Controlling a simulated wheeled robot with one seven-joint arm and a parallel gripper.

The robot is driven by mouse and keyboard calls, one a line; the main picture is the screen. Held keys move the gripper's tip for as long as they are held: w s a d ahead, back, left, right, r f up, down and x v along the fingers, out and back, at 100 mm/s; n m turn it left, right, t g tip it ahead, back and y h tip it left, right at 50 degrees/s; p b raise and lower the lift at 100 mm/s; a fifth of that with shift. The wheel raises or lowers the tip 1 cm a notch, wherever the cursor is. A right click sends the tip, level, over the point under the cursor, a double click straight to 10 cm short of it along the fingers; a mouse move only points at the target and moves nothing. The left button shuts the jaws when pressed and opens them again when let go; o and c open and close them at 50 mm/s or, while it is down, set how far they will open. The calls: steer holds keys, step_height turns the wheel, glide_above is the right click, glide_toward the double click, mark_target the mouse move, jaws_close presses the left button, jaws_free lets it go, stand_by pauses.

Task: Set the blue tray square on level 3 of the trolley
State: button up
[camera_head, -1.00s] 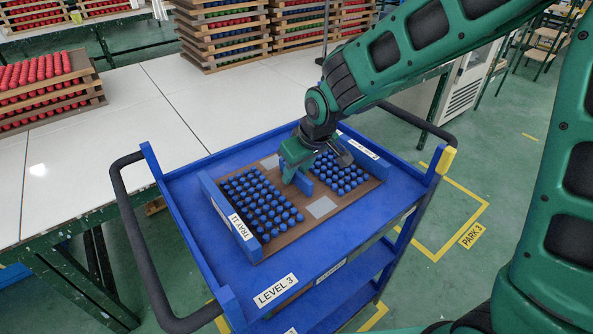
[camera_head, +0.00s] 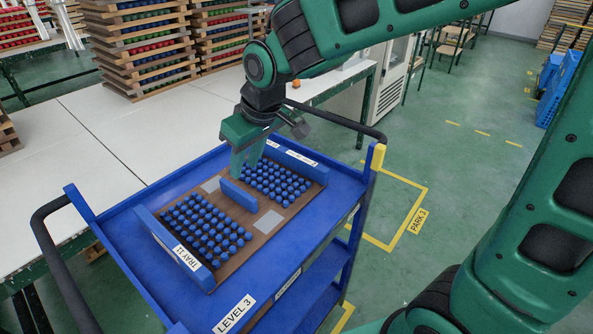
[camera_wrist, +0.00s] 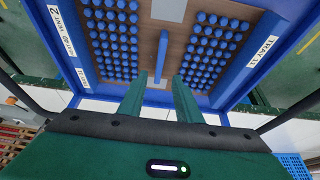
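The blue tray, labelled TRAY 11 (camera_head: 178,250), lies flat on the top shelf of the blue trolley (camera_head: 130,295), marked LEVEL 3. It has a brown base, blue side walls, two blocks of blue pegs and a central blue handle bar (camera_head: 240,196). Its sides look roughly parallel to the shelf edges. My gripper (camera_head: 243,172) is above the handle. In the wrist view my gripper (camera_wrist: 160,95) has its two fingers apart, with empty space between them, and the handle bar (camera_wrist: 160,58) shows beyond their tips. The fingers hide some pegs in the head view.
A white table (camera_head: 110,130) stands along the trolley's left and far side, with stacked peg trays (camera_head: 145,45) on it. The trolley has black handles (camera_head: 55,260) and raised corner posts. Green floor with a yellow PARK 3 marking (camera_head: 418,220) is free at right.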

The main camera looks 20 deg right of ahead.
steer(key=s+d+m+g+h, duration=0.1)
steer(key=s+d+m, duration=0.2)
steer(key=d, duration=0.8)
steer(key=s+d+m+h, duration=0.2)
steer(key=s+d+m, duration=0.15)
steer(key=d, duration=0.85)
steer(key=s+d+f+m+g, duration=0.1)
steer(key=s+d+m, duration=0.2)
steer(key=s+d, duration=0.3)
steer(key=s+d+f+m+g, duration=0.1)
steer(key=s+d, duration=0.5)
steer(key=s, duration=0.6)
steer(key=f+m, duration=0.1)
steer(key=m, duration=0.1)
steer(key=shift+s+m+g+y, duration=0.2)
steer(key=shift+m+g+y, duration=0.15)
steer(key=shift+g+y, duration=0.05)
steer(key=shift+w+d+f, duration=0.1)
steer(key=shift+w+f, duration=0.1)
steer(key=shift+w, duration=0.4)
